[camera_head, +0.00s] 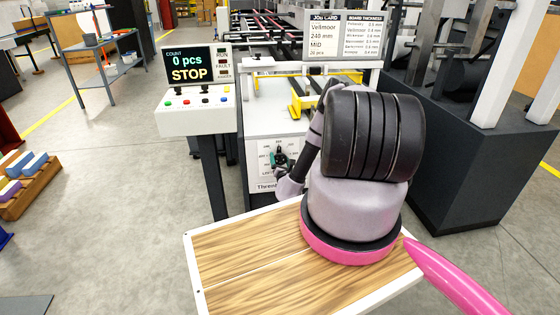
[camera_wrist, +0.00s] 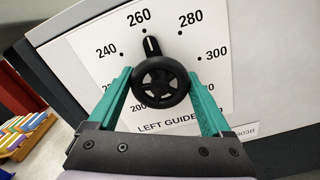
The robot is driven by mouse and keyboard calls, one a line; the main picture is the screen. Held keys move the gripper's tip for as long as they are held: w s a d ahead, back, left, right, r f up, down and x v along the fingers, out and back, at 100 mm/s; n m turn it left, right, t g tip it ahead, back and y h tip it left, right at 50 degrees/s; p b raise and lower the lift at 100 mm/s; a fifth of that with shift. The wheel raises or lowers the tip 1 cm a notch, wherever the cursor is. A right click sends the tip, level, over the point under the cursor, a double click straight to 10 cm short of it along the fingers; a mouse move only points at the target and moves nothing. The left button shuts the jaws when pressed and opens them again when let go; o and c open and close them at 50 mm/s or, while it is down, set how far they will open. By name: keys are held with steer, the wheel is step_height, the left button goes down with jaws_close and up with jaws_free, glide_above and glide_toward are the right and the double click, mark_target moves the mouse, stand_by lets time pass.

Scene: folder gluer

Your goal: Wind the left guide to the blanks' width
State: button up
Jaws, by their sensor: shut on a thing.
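The left guide's black handwheel (camera_wrist: 160,82) sits on a white dial plate (camera_wrist: 85,45) marked LEFT GUIDE, with numbers from about 200 to 300. Its black pointer (camera_wrist: 151,46) with a white line points at about the 260 mark. My gripper (camera_wrist: 162,92) has its green fingers on either side of the handwheel and is shut on it. In the head view my gripper (camera_head: 280,160) is at the machine's front panel, with my arm hiding much around it. The job card (camera_head: 328,36) reads Vellmoor, 240 mm, MID.
A control box (camera_head: 195,118) left of the panel shows 0 pcs and STOP, with several coloured buttons. A dark cabinet (camera_head: 450,165) stands close on the right. A crate of coloured blocks (camera_head: 30,195) lies at far left. The floor (camera_head: 110,180) between is clear.

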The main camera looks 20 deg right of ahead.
steer(key=n, duration=0.4)
steer(key=shift+n, duration=0.3)
steer(key=shift+s+f+n, duration=0.1)
steer(key=shift+n, duration=2.2)
steer(key=o, duration=1.2)
steer(key=shift+c, duration=0.2)
steer(key=v, duration=1)
steer(key=shift+s, duration=0.4)
steer(key=shift+a, duration=0.1)
